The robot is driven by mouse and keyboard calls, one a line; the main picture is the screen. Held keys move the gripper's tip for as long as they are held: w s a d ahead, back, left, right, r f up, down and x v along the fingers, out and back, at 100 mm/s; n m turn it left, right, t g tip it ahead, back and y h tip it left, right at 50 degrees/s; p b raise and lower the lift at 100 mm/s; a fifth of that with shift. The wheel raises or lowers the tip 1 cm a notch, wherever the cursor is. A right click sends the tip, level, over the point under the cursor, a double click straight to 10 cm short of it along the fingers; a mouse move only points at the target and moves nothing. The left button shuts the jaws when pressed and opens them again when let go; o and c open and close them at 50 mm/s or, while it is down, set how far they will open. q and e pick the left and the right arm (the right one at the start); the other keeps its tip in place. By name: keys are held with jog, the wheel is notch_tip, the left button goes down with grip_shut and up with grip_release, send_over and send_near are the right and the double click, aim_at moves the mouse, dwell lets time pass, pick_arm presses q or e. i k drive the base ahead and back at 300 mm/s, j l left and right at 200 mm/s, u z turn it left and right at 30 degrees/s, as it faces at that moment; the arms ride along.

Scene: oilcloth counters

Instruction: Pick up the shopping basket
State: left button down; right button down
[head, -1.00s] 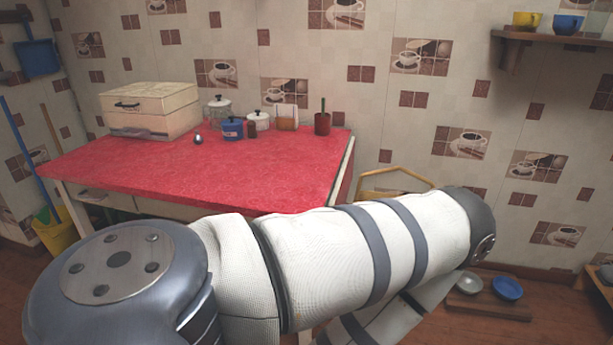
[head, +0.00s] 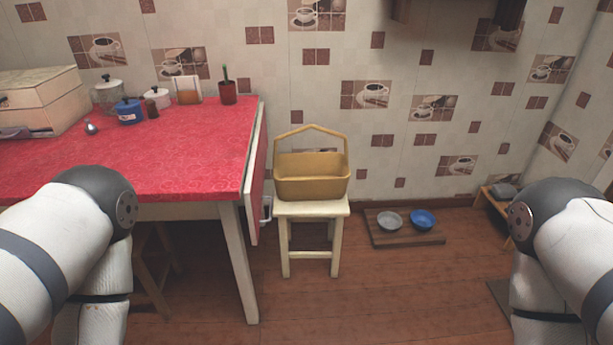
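The shopping basket (head: 312,188) is yellow-tan with a tall angular handle arching over it. It stands upright on a small cream stool (head: 311,209) against the tiled wall, just right of the red table. Its inside is mostly hidden by its front wall. My arms show at the lower left and lower right edges of the head view, well apart from the basket. Neither gripper is in view.
The red-topped table (head: 180,160) with a drop leaf stands left of the stool. A wooden board (head: 402,238) with a grey bowl (head: 389,221) and a blue bowl (head: 423,219) lies on the floor to the right. The wooden floor before the stool is clear.

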aim_at(317, 175)
jog(key=i+l+u, duration=0.7)
jog(key=i+l, duration=0.2)
jog(key=i+l+u, duration=0.25)
jog(key=l, duration=0.2)
jog(key=i+l+u, duration=0.2)
jog(key=l, duration=0.2)
jog(key=i+l+u, duration=0.25)
jog(key=l, duration=0.25)
jog(key=k+j, duration=0.05)
jog(key=k, duration=0.05)
